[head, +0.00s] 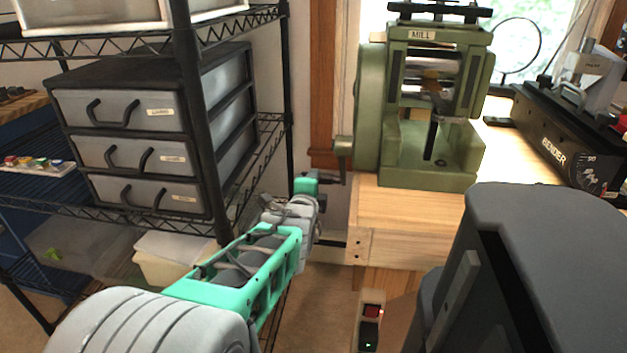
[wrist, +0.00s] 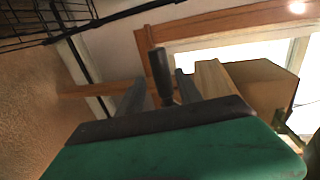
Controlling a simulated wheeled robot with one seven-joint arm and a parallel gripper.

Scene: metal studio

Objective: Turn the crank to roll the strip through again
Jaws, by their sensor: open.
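The green rolling mill (head: 391,142), labelled MILL, stands on the wooden bench. Its crank handle (head: 343,147) shows at the mill's lower left side. A dark narrow piece (head: 432,140), perhaps the strip, slants down below the rollers (head: 432,75). My gripper (head: 333,180) is open, just below the crank handle and left of the bench corner. In the wrist view, a dark handle (wrist: 160,72) stands in line with the gap between the two grey fingers of my gripper (wrist: 161,92). I cannot tell whether a finger touches it.
The wooden bench (head: 405,215) is close to the right of my gripper. A black wire shelf (head: 195,120) with a drawer unit (head: 130,153) stands to the left. A black bender (head: 560,140) is right of the mill. A switch box (head: 370,318) is below the bench.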

